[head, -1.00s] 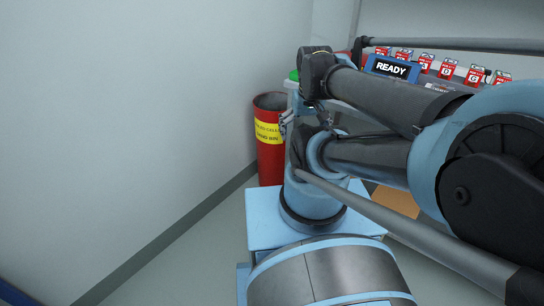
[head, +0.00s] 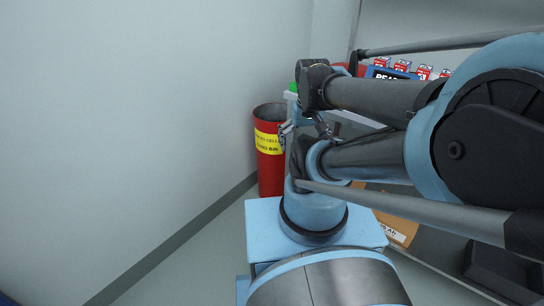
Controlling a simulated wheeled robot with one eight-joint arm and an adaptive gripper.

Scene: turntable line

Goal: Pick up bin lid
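A red bin (head: 270,174) with a yellow label stands on the floor by the wall, left of my arm. Its top is open and dark inside, with no lid on it. I cannot make out a bin lid anywhere in the head view. My gripper (head: 284,131) shows as a small grey part at the bin's right edge, partly hidden behind my arm links. I cannot tell whether it touches the bin, or whether its fingers are open or shut.
A plain wall (head: 150,110) fills the left side, with clear floor (head: 190,255) below it. A brown box (head: 395,236) with lettering lies low, right of my arm.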

